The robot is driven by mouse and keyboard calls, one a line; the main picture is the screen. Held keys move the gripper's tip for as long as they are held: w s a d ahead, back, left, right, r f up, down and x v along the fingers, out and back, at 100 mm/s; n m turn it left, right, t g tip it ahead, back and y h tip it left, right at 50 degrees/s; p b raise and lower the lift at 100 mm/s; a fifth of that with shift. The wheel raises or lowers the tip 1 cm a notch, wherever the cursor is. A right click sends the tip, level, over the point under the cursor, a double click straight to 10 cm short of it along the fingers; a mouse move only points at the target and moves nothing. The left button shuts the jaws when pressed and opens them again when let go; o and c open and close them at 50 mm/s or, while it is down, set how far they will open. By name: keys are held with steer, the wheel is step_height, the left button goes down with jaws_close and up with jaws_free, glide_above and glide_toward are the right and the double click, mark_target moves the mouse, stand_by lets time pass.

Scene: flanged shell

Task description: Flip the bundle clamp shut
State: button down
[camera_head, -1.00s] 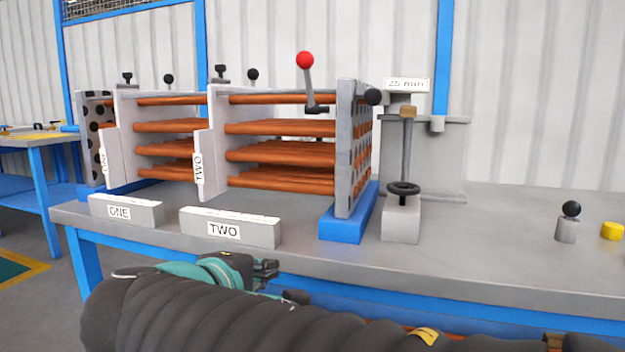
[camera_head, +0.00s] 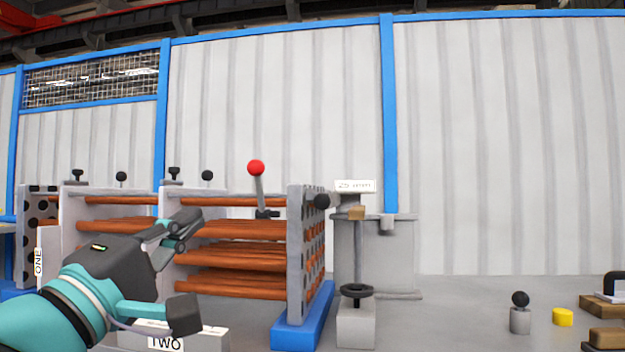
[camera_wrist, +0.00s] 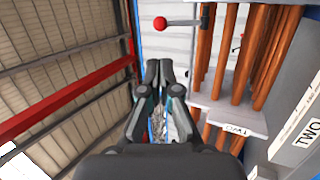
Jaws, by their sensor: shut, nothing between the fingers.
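The bundle clamp's lever (camera_head: 261,193) stands nearly upright on the tube bundle, with a red ball (camera_head: 256,168) on top leaning slightly left. In the wrist view the red ball (camera_wrist: 160,23) is beyond the fingertips, and the lever runs right from it. The copper-coloured tubes (camera_head: 240,258) lie between upright plates. My gripper (camera_head: 187,224) is in front of the tubes, left of the lever and lower than the ball. Its fingers (camera_wrist: 159,68) are together and hold nothing. It is apart from the lever. My gripper hides part of the left plates and tubes.
A perforated end plate (camera_head: 307,250) on a blue foot stands right of the lever. A post with a black handwheel (camera_head: 357,291) stands beside it. A black-knobbed peg (camera_head: 520,310) and a yellow piece (camera_head: 563,316) sit farther right. Bench space between is clear.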

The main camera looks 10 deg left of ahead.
mark_target(251, 170)
steer(key=p+x, duration=0.1)
steer(key=x, duration=1.3)
steer(key=shift+r, duration=0.15)
